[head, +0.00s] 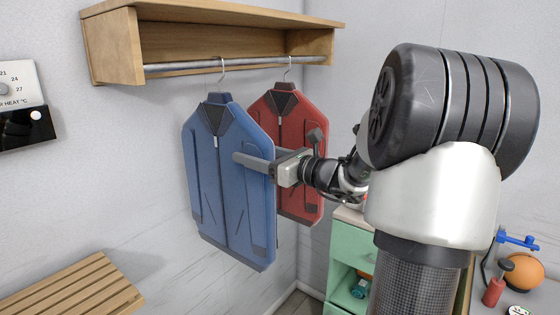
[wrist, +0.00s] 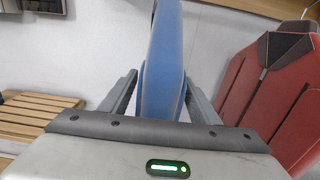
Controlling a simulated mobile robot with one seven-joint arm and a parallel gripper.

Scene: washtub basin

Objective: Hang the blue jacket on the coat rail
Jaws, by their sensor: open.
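The blue jacket (head: 218,185) hangs upright below the coat rail (head: 190,68). Its hanger hook (head: 222,64) appears to be over the rail. In the wrist view the jacket (wrist: 162,65) is edge-on between the two fingers of my gripper (wrist: 160,85), with the fingers spread around its side edge. In the head view my gripper (head: 250,162) is at the jacket's right edge, one finger in front of it and the other hidden behind it. My gripper is open. Whether a finger touches the cloth is unclear.
A red jacket (head: 300,140) hangs on the same rail just right of the blue one, also in the wrist view (wrist: 280,90). A wooden shelf (head: 230,12) is above the rail. A slatted bench (head: 75,290) is lower left; a green cabinet (head: 345,262) is lower right.

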